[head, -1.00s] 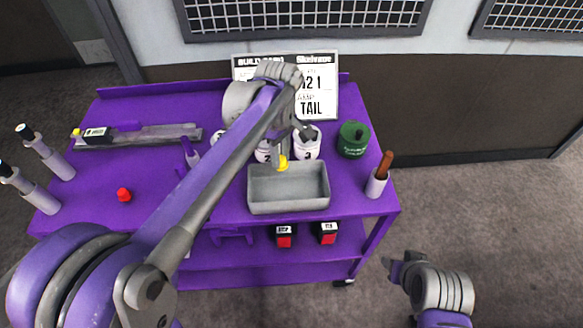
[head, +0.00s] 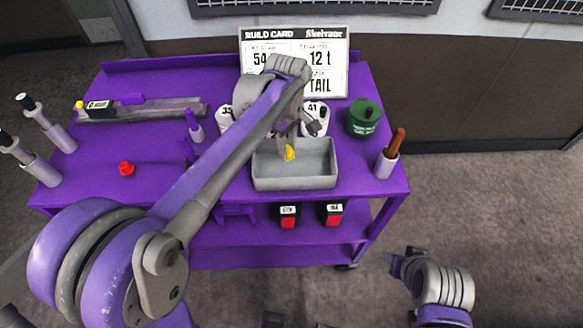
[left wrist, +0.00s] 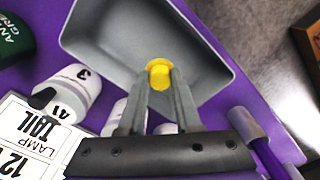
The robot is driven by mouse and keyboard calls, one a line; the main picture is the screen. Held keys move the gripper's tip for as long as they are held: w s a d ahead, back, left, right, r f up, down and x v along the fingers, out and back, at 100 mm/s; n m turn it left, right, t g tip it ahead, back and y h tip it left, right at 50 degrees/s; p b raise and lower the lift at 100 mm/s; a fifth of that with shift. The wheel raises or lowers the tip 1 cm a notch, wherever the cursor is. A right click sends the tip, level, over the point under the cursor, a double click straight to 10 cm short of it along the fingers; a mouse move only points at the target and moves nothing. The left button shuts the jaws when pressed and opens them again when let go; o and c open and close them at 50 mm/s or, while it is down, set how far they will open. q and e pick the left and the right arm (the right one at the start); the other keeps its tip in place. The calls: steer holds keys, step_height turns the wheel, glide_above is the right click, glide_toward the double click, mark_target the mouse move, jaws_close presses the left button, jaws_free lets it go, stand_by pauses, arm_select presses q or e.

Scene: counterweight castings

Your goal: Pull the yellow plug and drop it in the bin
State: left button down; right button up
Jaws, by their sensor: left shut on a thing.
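The yellow plug (head: 289,153) is held between the fingertips of my left gripper (head: 285,143), over the inside of the grey bin (head: 296,184). In the left wrist view the plug (left wrist: 159,74) sits between the two fingers, with the bin (left wrist: 112,46) behind it. I cannot tell whether the plug touches the bin's floor. My right gripper (head: 398,262) is at the lower right, beyond the cart's front edge, far from the bin; whether it is open or shut is unclear.
The bin stands on a purple cart (head: 106,225). White canisters stand behind it, a green canister (head: 363,118) to the right, and a cup with a brown handle (head: 387,164) at the right edge. A red plug (head: 126,169) lies on the left. A build card (head: 330,60) stands behind.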

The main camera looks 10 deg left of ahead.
arm_select(q)
steer(key=c, duration=0.5)
jaws_free()
step_height(320, 180, up, 11)
steer(key=shift+f+p, duration=0.1)
steer(key=shift+p, duration=0.25)
steer(key=s+a+f+m+t, duration=0.1)
steer(key=s+f+m, duration=0.3)
steer(key=s+f, duration=0.1)
steer(key=s+a+f+m+t, duration=0.2)
steer(key=s+f+m, duration=0.2)
steer(key=s, duration=0.4)
steer(key=s+a+f+m+t, duration=0.2)
steer(key=s+f+m, duration=0.2)
steer(key=s+f, duration=0.2)
steer(key=shift+s+f+m, duration=0.3)
steer(key=shift+s+f, duration=0.05)
steer(key=shift+s, duration=0.2)
